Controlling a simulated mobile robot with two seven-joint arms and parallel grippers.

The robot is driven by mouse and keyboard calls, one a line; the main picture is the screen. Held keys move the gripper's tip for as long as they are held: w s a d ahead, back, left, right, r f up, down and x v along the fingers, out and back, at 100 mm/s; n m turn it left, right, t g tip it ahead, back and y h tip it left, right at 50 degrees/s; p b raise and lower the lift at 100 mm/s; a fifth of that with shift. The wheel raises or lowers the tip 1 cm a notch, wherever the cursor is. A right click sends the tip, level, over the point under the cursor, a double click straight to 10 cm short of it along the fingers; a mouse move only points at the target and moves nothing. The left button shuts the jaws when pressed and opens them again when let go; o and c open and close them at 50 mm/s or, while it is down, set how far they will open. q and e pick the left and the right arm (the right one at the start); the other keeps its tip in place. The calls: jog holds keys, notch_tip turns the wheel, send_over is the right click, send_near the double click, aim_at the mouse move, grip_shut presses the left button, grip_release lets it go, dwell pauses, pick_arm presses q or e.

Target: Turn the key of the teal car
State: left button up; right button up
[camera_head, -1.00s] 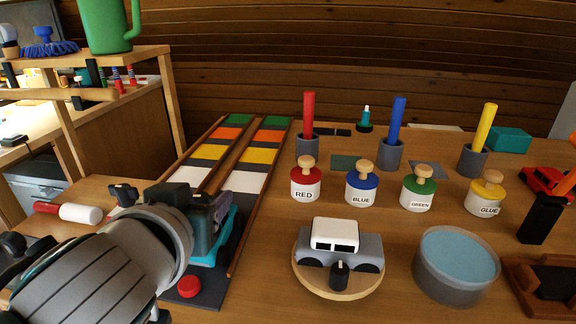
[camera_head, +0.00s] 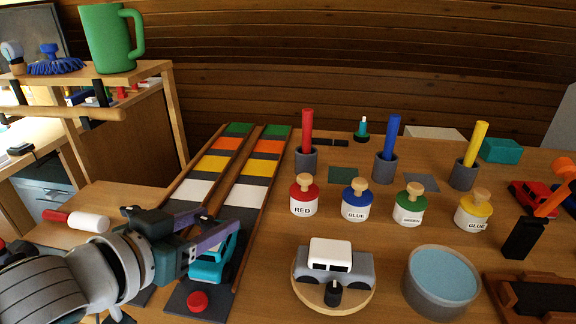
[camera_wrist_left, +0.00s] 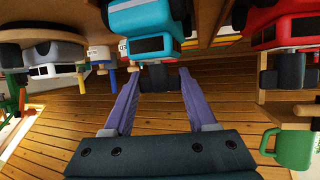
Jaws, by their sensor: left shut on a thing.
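The teal car (camera_head: 208,267) sits on the near end of the right coloured lane, partly covered by my left gripper (camera_head: 208,240). In the left wrist view the teal car (camera_wrist_left: 143,22) is at the top, seen upside down. A dark grey key (camera_wrist_left: 157,78) sticks out from its end, between the purple-grey fingers of my left gripper (camera_wrist_left: 158,88). The left gripper is shut on this key. How far the key is turned cannot be told. My right gripper is in neither view.
Two lanes with coloured patches (camera_head: 242,190) run away from me. A white-and-grey car (camera_head: 333,262) on a round wooden disc, a blue-topped tub (camera_head: 441,280) and several labelled stamps (camera_head: 356,205) stand to the right. A shelf with a green mug (camera_head: 107,40) is at left.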

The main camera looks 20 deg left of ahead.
pick_arm(q)
jog(key=shift+r+m+h+p, duration=0.1)
jog(key=shift+m+h+p, duration=0.25)
jog(key=shift+m+h, duration=1)
jog(key=shift+h, duration=0.45)
jog(key=o, duration=1.4)
jog(key=shift+c, duration=0.2)
jog(key=p+v, duration=0.3)
jog(key=v, duration=0.7)
jog(key=shift+w+r, duration=0.15)
jog(key=shift+c, duration=0.2)
